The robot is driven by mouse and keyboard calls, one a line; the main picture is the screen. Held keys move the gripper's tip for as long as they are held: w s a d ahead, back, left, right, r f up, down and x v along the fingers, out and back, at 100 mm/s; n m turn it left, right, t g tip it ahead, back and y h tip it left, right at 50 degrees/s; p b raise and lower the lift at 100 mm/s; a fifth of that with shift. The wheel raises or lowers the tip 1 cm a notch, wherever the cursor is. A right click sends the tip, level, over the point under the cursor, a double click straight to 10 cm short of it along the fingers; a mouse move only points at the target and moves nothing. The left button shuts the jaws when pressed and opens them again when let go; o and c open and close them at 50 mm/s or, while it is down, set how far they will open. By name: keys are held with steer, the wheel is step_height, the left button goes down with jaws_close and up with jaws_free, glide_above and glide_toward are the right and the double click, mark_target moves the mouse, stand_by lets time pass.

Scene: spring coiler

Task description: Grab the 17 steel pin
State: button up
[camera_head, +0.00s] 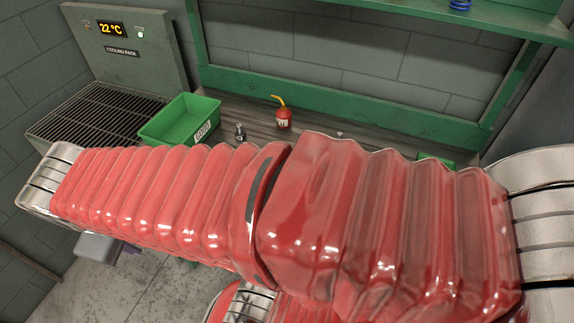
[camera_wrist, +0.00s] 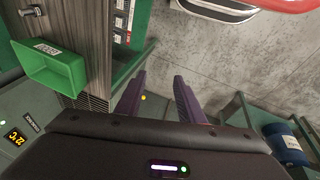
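A small steel piece (camera_head: 240,131) stands on the bench between the green bin and the red oil can in the head view. It may be the pin, but no number 17 can be read on it. In the wrist view, a small steel piece (camera_wrist: 29,12) lies on the bench at the upper left, beyond the green bin. My gripper (camera_wrist: 158,95) shows in the wrist view with its two dark purple fingers spread wide and nothing between them. It is apart from the steel piece, over the floor beside the bench. My red-sleeved arm hides much of the bench in the head view.
The green bin (camera_head: 181,119) stands beside the cooling rack (camera_head: 91,112), whose display reads 22 °C. A red oil can (camera_head: 283,118) with a yellow spout stands on the bench. A green frame (camera_head: 350,99) runs along the back. A blue drum (camera_wrist: 288,143) stands at lower right.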

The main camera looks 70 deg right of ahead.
steer(key=s+d+f+n+g+h, duration=0.2)
steer(key=s+d+f+n+g, duration=0.1)
steer(key=d, duration=0.7)
steer(key=s+d+f+n+g+h, duration=0.3)
steer(key=s+d+f+g, duration=0.1)
steer(key=d, duration=0.6)
steer(key=s+d+f+n+g+h, duration=0.3)
steer(key=s+d+f, duration=0.1)
steer(key=d, duration=0.6)
steer(key=shift+s+d+f+g, duration=0.2)
steer(key=shift+s+f+g, duration=0.2)
steer(key=shift+s, duration=0.2)
steer(key=shift+s+d+f+n+h, duration=0.1)
steer(key=shift+d+f+n+h, duration=0.2)
steer(key=shift+d+n, duration=0.2)
steer(key=shift+x, duration=4.2)
steer(key=shift+s, duration=0.15)
steer(key=shift+x, duration=2.55)
steer(key=shift+r, duration=0.15)
steer(key=shift+c, duration=0.5)
